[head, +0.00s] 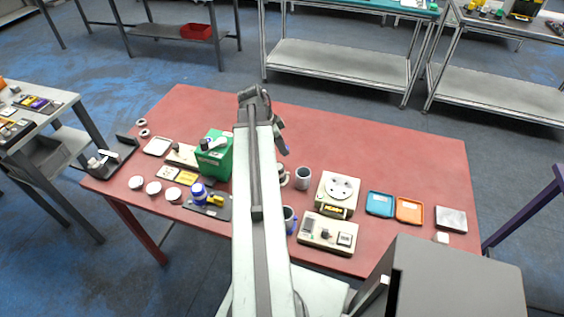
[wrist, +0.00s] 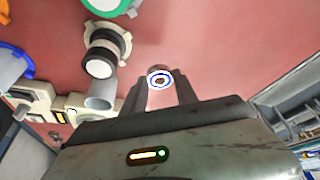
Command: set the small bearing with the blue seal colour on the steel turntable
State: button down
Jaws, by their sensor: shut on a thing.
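A small bearing (wrist: 160,78) with a blue seal ring around a pale face is between the fingertips in the wrist view. My gripper (wrist: 160,88) is shut on it and holds it with the red table beyond. In the head view my gripper (head: 283,147) is partly hidden by my arm, and the bearing cannot be made out there. A cream unit with a pale round disc (head: 341,187), which looks like the turntable, stands right of my gripper. The disc bears several small dark marks, and my gripper is apart from it.
A grey cup (head: 303,174) and a cream control box (head: 327,232) stand near the cream unit. Blue (head: 380,204) and orange (head: 409,210) trays lie to its right. A green box (head: 217,158) stands left of my arm. The far right of the red table (head: 420,157) is clear.

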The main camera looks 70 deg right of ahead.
jog(key=shift+f+b, duration=2.05)
jog(key=shift+f, duration=0.75)
jog(key=c, duration=0.9)
grip_release()
jog(key=shift+r, duration=0.1)
jog(key=shift+c, duration=0.2)
jog(key=p+v, duration=1.1)
jog(key=v, duration=0.1)
jog(key=shift+r+p, duration=0.2)
jog(key=shift+p, duration=0.1)
